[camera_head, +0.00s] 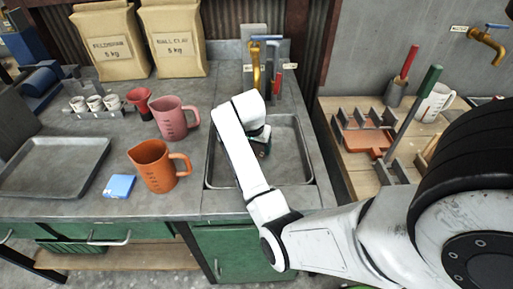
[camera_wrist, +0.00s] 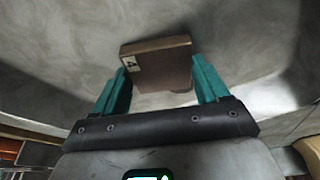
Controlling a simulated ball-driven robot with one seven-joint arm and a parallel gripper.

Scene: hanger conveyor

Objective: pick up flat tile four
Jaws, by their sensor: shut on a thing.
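A flat brown tile (camera_wrist: 160,65) with a small white label shows between my gripper's teal fingers in the wrist view. My gripper (camera_wrist: 158,78) is shut on the tile, one finger at each side edge. In the head view my gripper (camera_head: 259,140) is over the grey sink basin (camera_head: 297,172), mostly hidden by my arm. How far the tile is from the basin surface I cannot tell.
A grey tray (camera_head: 50,168) lies further left. A wooden table (camera_head: 365,180) with racks is at right.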

